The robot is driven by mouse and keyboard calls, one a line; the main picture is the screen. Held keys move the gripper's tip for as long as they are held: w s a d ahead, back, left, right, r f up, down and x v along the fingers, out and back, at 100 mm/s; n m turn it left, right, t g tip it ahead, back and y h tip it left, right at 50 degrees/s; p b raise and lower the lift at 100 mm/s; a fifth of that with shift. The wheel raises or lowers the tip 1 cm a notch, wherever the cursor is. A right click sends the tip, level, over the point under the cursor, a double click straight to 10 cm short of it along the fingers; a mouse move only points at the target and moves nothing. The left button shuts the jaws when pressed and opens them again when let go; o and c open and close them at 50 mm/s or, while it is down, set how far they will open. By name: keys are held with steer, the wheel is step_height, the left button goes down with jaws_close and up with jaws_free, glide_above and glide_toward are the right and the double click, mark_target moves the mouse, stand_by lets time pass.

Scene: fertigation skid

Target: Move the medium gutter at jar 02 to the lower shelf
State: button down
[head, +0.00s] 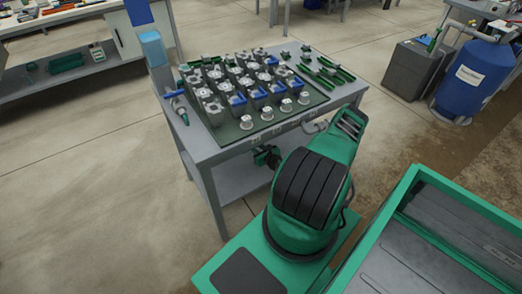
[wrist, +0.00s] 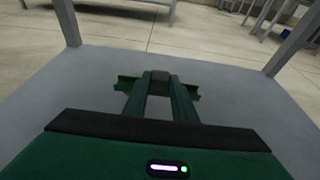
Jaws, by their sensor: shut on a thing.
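My gripper (wrist: 160,80) is shut on a short green gutter (wrist: 128,84), whose two ends stick out on either side of the fingers in the wrist view. The grey lower shelf (wrist: 90,75) lies under it; I cannot tell whether the gutter touches the shelf. In the head view my gripper (head: 265,157) is at the front of the workbench, below its top and over the lower shelf (head: 232,182). My arm hides part of the shelf. Several white jars (head: 246,122) stand in a row along the front of the bench top; I cannot read their numbers.
The bench top (head: 205,145) carries rows of grey pots and other green gutters (head: 325,76) at the right. Table legs (wrist: 290,50) stand at the shelf's corners. The visible shelf is otherwise bare. A blue tank (head: 472,80) and a grey bin (head: 410,70) stand at right.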

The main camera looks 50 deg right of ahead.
steer(key=d+f, duration=0.1)
steer(key=d, duration=0.2)
steer(key=d+f, duration=0.1)
steer(key=shift+w+d+f, duration=0.1)
steer(key=shift+d+f, duration=0.1)
steer(key=shift+f, duration=2.1)
steer(key=shift+f, duration=0.1)
steer(key=c, duration=1.5)
jaws_free()
steer(key=shift+o, duration=0.2)
steer(key=v, duration=1.2)
